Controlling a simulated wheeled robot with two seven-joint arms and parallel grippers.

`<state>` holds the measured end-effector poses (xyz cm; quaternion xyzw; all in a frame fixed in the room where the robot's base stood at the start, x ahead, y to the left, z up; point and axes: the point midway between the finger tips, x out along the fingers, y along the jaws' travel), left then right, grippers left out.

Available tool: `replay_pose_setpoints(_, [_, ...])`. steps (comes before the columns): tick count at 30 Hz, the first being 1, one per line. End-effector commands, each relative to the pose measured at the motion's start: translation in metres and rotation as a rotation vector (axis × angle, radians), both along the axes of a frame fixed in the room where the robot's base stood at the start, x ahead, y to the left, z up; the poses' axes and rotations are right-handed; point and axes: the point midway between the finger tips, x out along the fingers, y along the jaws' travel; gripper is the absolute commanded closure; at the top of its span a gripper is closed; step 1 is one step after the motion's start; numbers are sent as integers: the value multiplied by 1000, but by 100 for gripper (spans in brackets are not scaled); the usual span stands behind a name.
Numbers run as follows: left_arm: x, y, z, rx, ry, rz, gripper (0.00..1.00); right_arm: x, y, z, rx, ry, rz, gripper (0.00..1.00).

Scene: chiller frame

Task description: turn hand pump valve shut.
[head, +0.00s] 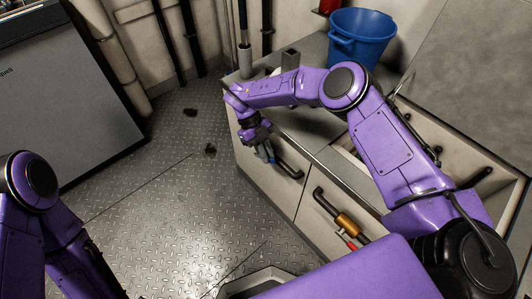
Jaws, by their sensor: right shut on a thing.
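My right arm reaches over the counter from the lower right and bends down at its left end. My right gripper (264,152) points down at the front of the cabinet, beside the left black pipe (289,168). It is shut on a small part at that pipe's left end, which looks like the hand pump valve. The fingers mostly hide this part, so its lever angle cannot be told. A second black pipe to the right carries a brass valve body (346,223) with a red lever (347,240); no gripper is near it. My left arm shows at the lower left, its gripper out of frame.
A blue bucket (360,40) stands on the grey counter (313,130) behind my right arm. A grey upright cylinder (245,62) stands at the counter's far left corner. A dark grey cabinet (65,90) is at the left. The metal tread floor (175,200) between is mostly clear.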

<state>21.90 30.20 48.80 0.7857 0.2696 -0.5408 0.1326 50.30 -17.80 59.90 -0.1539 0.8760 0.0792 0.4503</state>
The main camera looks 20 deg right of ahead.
Motion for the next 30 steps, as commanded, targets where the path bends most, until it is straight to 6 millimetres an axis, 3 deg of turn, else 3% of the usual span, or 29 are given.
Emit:
replay_pose_setpoints(11, [0, 0, 0, 0, 0, 0, 46, 2, 0, 2, -1, -2, 0, 76])
replay_pose_setpoints(14, [0, 0, -3, 0, 0, 0, 46, 10, 3, 12, -2, -5, 0, 76])
replay_pose_setpoints(22, [0, 0, -10, 0, 0, 0, 46, 45, 16, 65, -2, -7, -1, 76])
replay_pose_setpoints(30, [0, 0, -10, 0, 0, 0, 46, 58, 20, 86, -1, -2, 0, 76])
